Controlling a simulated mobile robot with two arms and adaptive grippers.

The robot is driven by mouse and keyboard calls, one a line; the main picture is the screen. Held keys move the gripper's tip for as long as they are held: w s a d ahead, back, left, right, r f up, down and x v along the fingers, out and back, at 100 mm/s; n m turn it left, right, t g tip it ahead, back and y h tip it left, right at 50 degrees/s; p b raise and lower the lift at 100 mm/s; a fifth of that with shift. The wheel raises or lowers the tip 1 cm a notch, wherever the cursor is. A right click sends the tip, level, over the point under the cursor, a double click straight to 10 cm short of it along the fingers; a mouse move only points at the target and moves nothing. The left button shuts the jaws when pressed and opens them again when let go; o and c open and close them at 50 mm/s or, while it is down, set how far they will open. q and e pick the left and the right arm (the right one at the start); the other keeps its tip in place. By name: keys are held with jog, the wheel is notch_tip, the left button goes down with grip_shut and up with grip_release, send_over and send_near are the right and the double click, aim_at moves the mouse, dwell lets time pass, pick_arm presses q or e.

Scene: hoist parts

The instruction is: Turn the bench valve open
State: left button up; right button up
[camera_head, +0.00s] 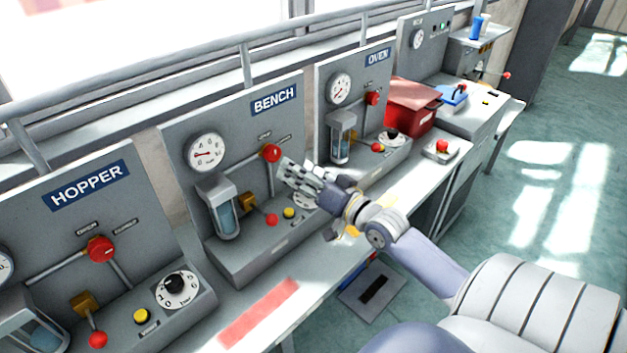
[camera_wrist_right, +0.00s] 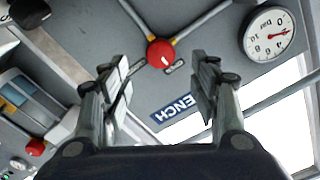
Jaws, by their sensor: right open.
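The bench valve (camera_head: 271,153) is a round red knob on the upper part of the grey BENCH panel (camera_head: 180,150), with small labels beside it. In the right wrist view the red knob (camera_wrist_right: 160,52) shows a short white mark and lies ahead, between the two fingers. My right gripper (camera_head: 289,172) is open and empty, just to the right of and below the knob in the head view. It also shows in the right wrist view (camera_wrist_right: 160,74), its fingers apart from the knob. My left gripper is not in view.
The bench panel also carries a pressure gauge (camera_head: 206,152), a sight glass (camera_head: 222,208), a lower red knob (camera_head: 271,220) and a yellow button (camera_head: 289,212). The HOPPER panel (camera_head: 60,200) stands left, the OVEN panel (camera_head: 325,75) right. A red box (camera_head: 408,105) sits beyond.

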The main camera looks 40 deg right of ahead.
jog(key=shift+s+d, duration=0.15)
jog(key=shift+s, duration=2.05)
